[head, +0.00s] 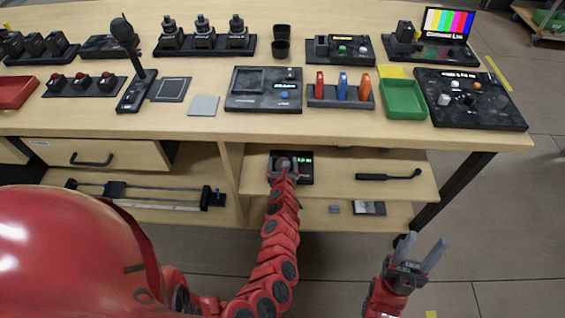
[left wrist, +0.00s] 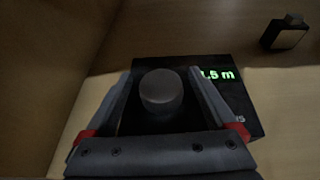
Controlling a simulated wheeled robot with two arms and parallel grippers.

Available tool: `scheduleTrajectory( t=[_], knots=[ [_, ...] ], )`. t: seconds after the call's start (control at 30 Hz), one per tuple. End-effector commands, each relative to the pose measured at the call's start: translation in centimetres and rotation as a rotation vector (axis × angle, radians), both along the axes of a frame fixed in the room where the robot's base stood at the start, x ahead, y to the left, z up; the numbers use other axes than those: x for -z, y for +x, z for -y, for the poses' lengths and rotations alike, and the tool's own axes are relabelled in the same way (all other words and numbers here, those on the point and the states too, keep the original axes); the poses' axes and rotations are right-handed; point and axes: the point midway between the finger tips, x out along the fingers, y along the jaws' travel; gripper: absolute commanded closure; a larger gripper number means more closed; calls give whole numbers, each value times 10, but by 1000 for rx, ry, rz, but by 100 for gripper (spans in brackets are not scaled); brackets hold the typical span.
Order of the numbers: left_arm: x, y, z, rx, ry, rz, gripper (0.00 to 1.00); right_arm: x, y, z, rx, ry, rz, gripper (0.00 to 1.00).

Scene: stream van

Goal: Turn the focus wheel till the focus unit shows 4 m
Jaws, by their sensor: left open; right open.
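The focus unit (head: 306,173) is a small black box on the shelf under the table top. It also shows in the left wrist view (left wrist: 225,130), with a dark round focus wheel (left wrist: 161,91) and a lit green display (left wrist: 218,75). The display reads ".5 m" after a digit that looks like 1, partly hidden by a finger. My left gripper (left wrist: 160,84) is open, with one finger on each side of the wheel; I cannot tell whether they touch it. My right gripper (head: 423,247) is open and empty over the floor, right of the shelf.
A black-handled tool (head: 390,175) lies on the same shelf to the right. An upright wooden divider (head: 231,180) stands close to the left of my left arm. The table top (head: 330,122) above carries several control boxes and a green tray (head: 403,113).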

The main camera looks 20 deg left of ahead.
Motion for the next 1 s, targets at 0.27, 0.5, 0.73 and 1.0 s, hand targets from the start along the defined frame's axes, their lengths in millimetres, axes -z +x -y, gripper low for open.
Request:
scheduleTrajectory(
  t=[0.27, 0.5, 0.73, 1.0],
  knots=[
    [-11, -16, 6, -1, -5, 0, 10, -15, 0, 0, 0, 0, 0, 50],
    [-30, -58, 20, -4, -5, -2, 10, -43, 0, 0, 0, 0, 0, 50],
    [-48, -104, 36, -2, -3, -3, 10, -64, 0, 0, 0, 0, 0, 50],
    [-62, -142, 50, 0, -4, -1, 10, -68, 0, 0, 0, 0, 0, 50]
  ],
)
